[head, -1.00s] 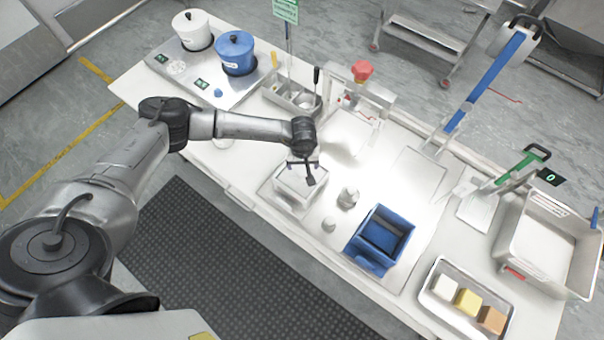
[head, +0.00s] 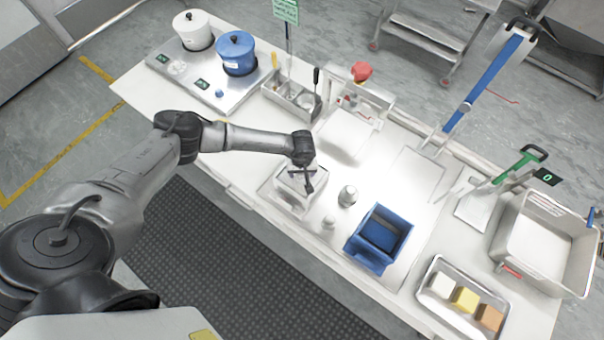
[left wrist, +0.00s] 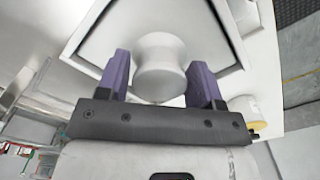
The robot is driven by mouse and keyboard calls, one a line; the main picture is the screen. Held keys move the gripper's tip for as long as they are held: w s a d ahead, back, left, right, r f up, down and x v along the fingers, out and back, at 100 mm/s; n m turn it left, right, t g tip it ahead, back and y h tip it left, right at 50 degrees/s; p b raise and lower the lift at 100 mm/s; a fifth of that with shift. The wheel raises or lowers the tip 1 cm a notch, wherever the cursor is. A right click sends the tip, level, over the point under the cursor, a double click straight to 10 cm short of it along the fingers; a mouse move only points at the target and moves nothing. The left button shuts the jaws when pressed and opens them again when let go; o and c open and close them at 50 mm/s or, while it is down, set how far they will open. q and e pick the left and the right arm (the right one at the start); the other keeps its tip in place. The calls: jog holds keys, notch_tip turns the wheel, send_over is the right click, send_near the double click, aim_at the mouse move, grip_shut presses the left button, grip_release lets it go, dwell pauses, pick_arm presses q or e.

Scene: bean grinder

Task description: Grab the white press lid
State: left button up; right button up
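The white press lid (left wrist: 160,66) has a round, waisted knob and fills the upper middle of the left wrist view. In the head view the lid (head: 288,184) sits on the square press box left of the blue bin, partly hidden by my gripper. My left gripper (left wrist: 160,82) has its two purple fingers on either side of the knob. A gap shows between each finger and the knob, so it is open around it. In the head view the left gripper (head: 306,184) is right over the lid. My right gripper is not in view.
A metal weight (head: 347,196) and a smaller one (head: 329,222) stand just right of the press box. The blue bin (head: 381,235) is further right. A tool caddy (head: 292,99) and a red-knobbed device (head: 361,72) stand behind. Clear table lies between.

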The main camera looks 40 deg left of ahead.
pick_arm(q)
jog(key=c, duration=0.7)
jog(key=shift+c, duration=0.4)
jog(key=shift+r, duration=0.2)
